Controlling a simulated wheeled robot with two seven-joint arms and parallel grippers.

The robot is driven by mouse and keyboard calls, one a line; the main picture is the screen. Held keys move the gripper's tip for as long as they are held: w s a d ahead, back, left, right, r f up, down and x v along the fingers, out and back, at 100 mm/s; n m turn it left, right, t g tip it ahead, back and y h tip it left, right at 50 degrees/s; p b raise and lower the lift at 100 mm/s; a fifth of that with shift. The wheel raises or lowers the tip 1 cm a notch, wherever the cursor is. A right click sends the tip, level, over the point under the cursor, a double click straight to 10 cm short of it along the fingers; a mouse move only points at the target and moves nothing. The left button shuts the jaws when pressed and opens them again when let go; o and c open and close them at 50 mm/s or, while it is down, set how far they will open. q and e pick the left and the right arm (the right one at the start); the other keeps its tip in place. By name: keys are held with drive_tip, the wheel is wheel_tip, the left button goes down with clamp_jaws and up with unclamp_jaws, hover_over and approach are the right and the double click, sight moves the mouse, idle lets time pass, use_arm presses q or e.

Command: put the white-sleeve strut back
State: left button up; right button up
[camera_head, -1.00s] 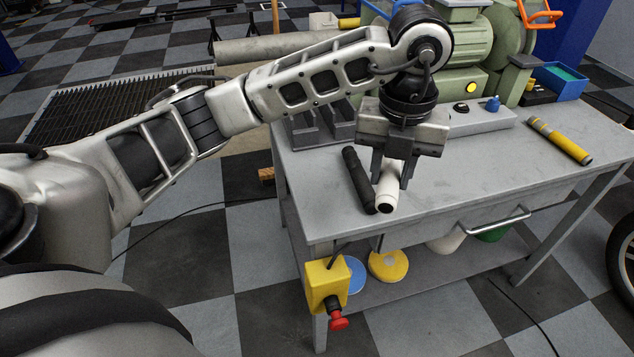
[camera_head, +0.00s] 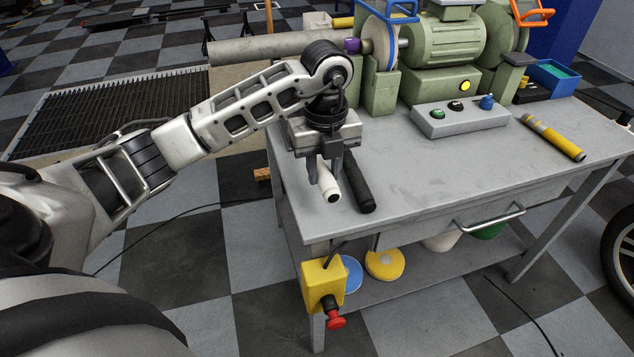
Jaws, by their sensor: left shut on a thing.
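My left gripper (camera_head: 329,172) is over the front left part of the grey workbench (camera_head: 440,175), pointing down. It is shut on the white-sleeve strut (camera_head: 329,184), whose near end sticks out between the fingers toward the bench's front. A black-sleeve strut (camera_head: 359,187) lies on the bench just right of the white one. A yellow-sleeve strut (camera_head: 553,137) lies on the right side of the bench. The grey slotted holder at the bench's left back is mostly hidden behind my arm and gripper. My right gripper is not in view.
A green bench grinder (camera_head: 440,55) and a grey switch box (camera_head: 460,117) stand at the back. A blue bin (camera_head: 553,78) is at the back right. A yellow stop-button box (camera_head: 323,284) hangs at the front left leg. The bench middle is clear.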

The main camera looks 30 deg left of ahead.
sight(317, 197)
use_arm(q)
drive_tip(key=shift+w+a+f, duration=0.1)
drive_tip(key=shift+a+f, duration=0.55)
drive_tip(key=shift+f, duration=0.15)
drive_tip(key=shift+a+f, duration=0.15)
drive_tip(key=shift+f, duration=1.55)
drive_tip(key=shift+f, duration=0.15)
drive_tip(key=o, duration=1)
